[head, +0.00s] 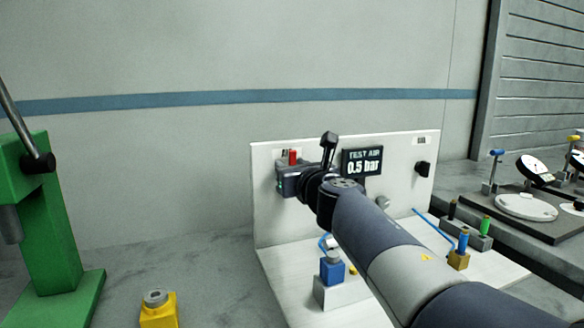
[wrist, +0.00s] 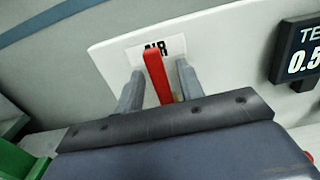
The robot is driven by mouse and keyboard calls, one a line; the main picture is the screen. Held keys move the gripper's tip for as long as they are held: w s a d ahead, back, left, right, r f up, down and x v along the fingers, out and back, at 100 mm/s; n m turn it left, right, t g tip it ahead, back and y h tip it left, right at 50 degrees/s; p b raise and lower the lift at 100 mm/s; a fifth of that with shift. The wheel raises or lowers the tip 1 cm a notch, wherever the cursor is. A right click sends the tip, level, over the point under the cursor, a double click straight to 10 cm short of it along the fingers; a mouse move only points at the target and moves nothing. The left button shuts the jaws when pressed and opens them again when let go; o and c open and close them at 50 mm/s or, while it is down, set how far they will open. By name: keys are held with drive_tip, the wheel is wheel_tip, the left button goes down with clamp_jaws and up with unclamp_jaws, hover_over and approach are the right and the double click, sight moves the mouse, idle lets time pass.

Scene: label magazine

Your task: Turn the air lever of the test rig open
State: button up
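The red air lever (head: 292,157) shows in the head view as a short upright piece at the left of the white test rig panel (head: 271,220). In the wrist view the lever (wrist: 157,75) stands between the two grey fingers of my gripper (wrist: 160,84), just below the "AIR" label (wrist: 155,48). The fingers are apart, with a gap on the lever's left; the right finger is closer to it. I cannot tell if that finger touches. In the head view my wrist covers the lever's base and the fingertips.
A display (head: 362,161) reads "TEST AIR 0.5 bar", right of my wrist. A black knob (head: 422,169) sits further right on the panel. A blue fitting (head: 332,268) stands below my arm. A green press (head: 50,230) stands at left, a yellow block (head: 158,312) in front.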

drive_tip(key=v, duration=1)
drive_tip(key=shift+s, duration=0.25)
drive_tip(key=shift+w, duration=0.1)
drive_tip(key=x, duration=1)
drive_tip(key=shift+w, duration=0.3)
drive_tip(key=shift+s, duration=0.1)
